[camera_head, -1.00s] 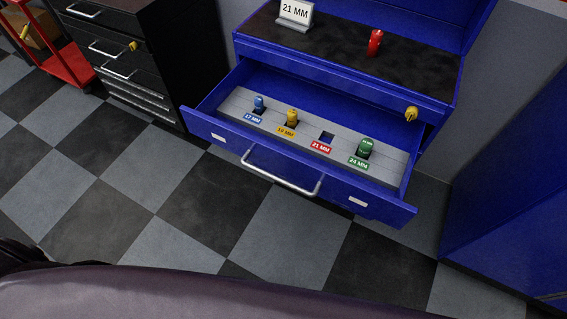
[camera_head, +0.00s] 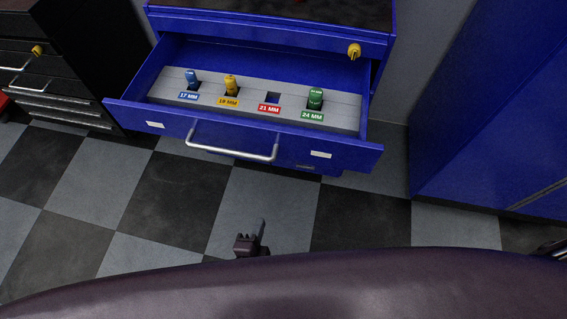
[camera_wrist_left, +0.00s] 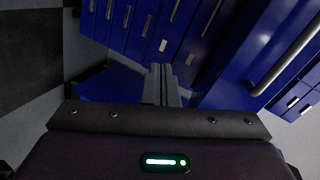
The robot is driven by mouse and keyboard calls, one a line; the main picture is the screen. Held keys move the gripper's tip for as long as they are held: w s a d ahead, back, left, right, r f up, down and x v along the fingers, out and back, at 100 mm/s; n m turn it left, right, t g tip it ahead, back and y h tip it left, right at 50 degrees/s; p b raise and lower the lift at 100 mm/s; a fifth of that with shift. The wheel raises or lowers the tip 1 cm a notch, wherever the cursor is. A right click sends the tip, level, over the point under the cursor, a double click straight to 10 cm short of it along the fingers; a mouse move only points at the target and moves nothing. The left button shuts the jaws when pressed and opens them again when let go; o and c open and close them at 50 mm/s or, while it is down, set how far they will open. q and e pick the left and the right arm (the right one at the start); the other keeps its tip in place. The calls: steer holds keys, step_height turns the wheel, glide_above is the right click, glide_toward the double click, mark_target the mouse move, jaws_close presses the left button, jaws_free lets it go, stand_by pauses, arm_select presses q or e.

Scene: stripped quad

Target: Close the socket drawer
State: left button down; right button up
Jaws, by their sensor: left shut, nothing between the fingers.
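The socket drawer (camera_head: 240,147) is blue and stands pulled out from the blue cabinet (camera_head: 270,30). A silver bar handle (camera_head: 232,152) crosses its front. Inside, a grey insert (camera_head: 345,110) holds a blue socket (camera_head: 192,79), a yellow socket (camera_head: 230,85) and a green socket (camera_head: 316,98); the slot labelled 21 MM (camera_head: 272,98) is empty. My left gripper (camera_head: 261,228) is shut and empty, low in front of the drawer and apart from it. Its fingers (camera_wrist_left: 160,84) also show in the left wrist view, with blue drawer fronts and silver handles beyond.
A dark drawer cabinet (camera_head: 75,60) stands at the left and a large blue cabinet (camera_head: 480,110) at the right. A yellow key-like piece (camera_head: 354,51) sits on the blue cabinet's front above the drawer. The checkered floor (camera_head: 170,190) before the drawer is clear.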

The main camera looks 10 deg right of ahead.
arm_select(q)
steer(key=s+d+r+m+t+h+b, duration=0.1)
steer(key=d+r+m+t+b, duration=0.2)
steer(key=r, duration=1)
steer(key=t+p, duration=0.1)
steer(key=p, duration=0.2)
glide_toward(289, 148)
steer(key=x, duration=0.7)
steer(key=shift+a+f, duration=0.1)
arm_select(e)
steer(key=shift+a+f, duration=0.1)
steer(key=shift+f, duration=0.6)
